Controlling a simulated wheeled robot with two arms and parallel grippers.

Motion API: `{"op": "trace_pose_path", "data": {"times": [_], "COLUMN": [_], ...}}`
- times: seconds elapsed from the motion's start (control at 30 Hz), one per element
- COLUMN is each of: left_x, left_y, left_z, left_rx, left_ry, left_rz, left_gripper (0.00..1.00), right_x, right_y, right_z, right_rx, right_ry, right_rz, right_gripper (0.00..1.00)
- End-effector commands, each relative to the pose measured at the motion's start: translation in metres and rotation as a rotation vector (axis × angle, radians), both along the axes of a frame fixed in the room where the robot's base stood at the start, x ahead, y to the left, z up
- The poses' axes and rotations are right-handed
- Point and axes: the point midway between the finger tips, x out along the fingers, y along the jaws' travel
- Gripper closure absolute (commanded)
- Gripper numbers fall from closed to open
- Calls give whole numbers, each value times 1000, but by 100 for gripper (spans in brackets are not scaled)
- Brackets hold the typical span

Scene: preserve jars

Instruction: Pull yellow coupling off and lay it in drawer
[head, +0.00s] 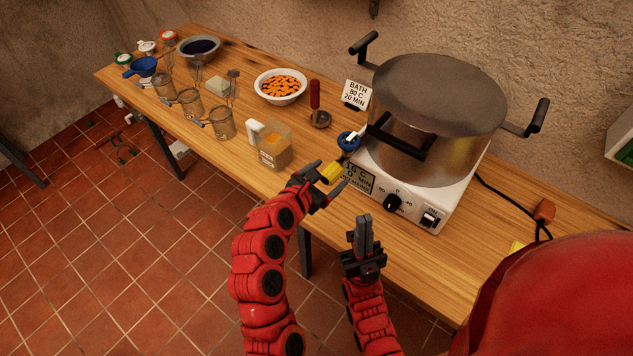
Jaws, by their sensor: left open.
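The yellow coupling (332,171) is at the front left of the pot, just below a blue round part (348,141) with a white stub. My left gripper (324,180) is open, with its fingers on either side of the coupling; I cannot tell whether they touch it. My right gripper (364,236) is lower, in front of the heater base, with its fingers together and nothing seen between them. I cannot make out a drawer in this view.
The large lidded pot (433,130) with black handles stands on a white heater base (405,205). A tub of orange liquid (275,147), a red-handled ladle (315,100), a bowl of orange pieces (281,86) and several glass jars stand left on the wooden table (240,185).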

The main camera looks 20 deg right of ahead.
Motion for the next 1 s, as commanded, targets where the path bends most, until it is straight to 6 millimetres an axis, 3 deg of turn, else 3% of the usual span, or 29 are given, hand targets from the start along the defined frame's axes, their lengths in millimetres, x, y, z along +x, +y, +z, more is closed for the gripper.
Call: {"op": "trace_pose_path", "data": {"times": [0.3,0.7,1.0], "left_x": [21,25,24], "left_y": [-22,-24,-24], "left_z": [-11,-14,-14], "left_rx": [1,-1,0], "left_ry": [0,-2,-2], "left_rz": [1,4,3], "left_gripper": [14,14,68], "right_x": [0,0,0], "right_y": [0,0,0], "right_z": [11,12,12], "right_rx": [0,0,0], "right_ry": [0,0,0], "right_rz": [0,0,0], "right_gripper": [100,100,100]}}
